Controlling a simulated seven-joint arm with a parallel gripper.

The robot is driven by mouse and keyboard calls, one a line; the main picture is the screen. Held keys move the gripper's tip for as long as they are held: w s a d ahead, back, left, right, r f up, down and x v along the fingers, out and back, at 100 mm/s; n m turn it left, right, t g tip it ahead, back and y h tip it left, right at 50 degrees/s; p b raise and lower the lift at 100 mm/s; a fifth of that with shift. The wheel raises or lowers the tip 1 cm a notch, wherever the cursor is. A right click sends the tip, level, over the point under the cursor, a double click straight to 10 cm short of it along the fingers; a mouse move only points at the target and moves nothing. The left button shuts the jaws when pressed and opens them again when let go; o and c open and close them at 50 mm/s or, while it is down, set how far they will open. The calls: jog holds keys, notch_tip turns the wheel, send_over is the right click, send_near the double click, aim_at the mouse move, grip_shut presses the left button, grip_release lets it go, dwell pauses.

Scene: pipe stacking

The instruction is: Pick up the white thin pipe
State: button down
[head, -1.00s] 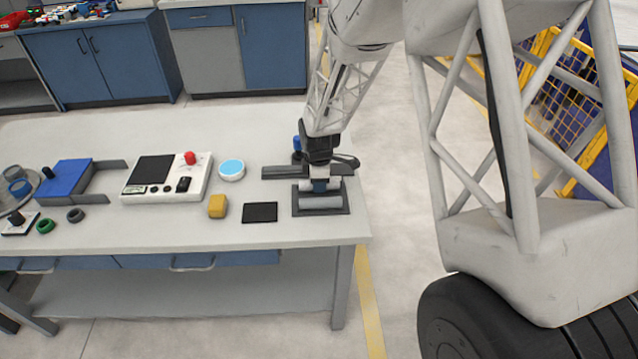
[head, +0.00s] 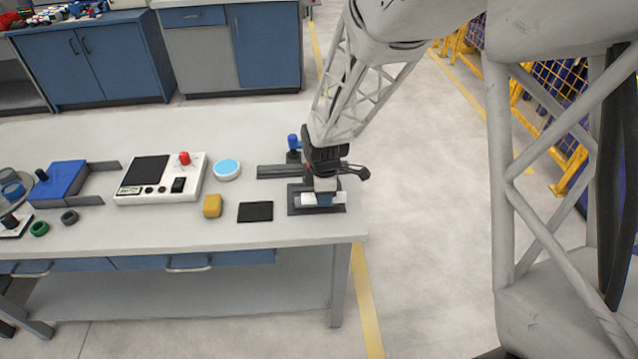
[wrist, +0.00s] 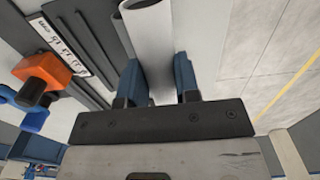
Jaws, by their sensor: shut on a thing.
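My gripper (head: 324,200) points down over a dark tray (head: 297,208) near the right end of the table. Its blue fingers (wrist: 158,80) are shut on a white pipe (wrist: 152,35), one finger on each side of it. The pipe's hollow end shows in the wrist view. In the head view the pipe (head: 309,199) lies level and sticks out on both sides of the fingers. I cannot tell whether it touches the tray.
A dark rail-like block (head: 280,171) and a blue-topped piece (head: 293,142) are just behind. A black pad (head: 255,211) and a yellow block (head: 212,206) lie left. A white control box (head: 160,178) stands farther left. The table's right edge is close.

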jog(key=shift+s+d+r, duration=0.1)
jog(key=shift+s+d, duration=0.1)
jog(key=shift+s, duration=0.85)
jog(key=shift+s+d+r, duration=0.1)
jog(key=shift+s+d, duration=0.1)
jog(key=shift+s, duration=0.8)
jog(key=shift+s+d+r, duration=0.1)
jog(key=shift+s+d, duration=0.1)
jog(key=shift+s, duration=0.85)
